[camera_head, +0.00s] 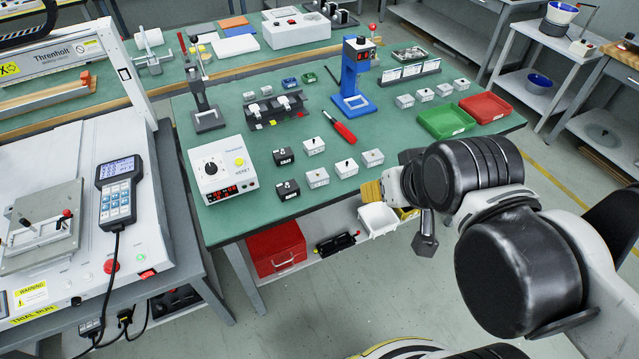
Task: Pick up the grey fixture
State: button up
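One grey fixture (314,147) and another grey fixture (317,179) stand beside two black ones. A third grey fixture (346,169) and a fourth nearby are closer to my arm. More pale blocks (424,95) stand in a row farther back. My gripper (426,240) seems to hang low in front of the bench's front edge, apart from the fixtures. My arm partly hides it, and its fingers cannot be made out.
A white control box (217,169) stands left of the fixtures. A red-handled screwdriver (340,129) lies behind them, near a blue press (353,80). Green (446,121) and red (485,107) trays stand at right. A white bin (377,219) sits below the front edge.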

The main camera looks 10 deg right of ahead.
aim_at(28, 238)
jog(key=u, duration=1.9)
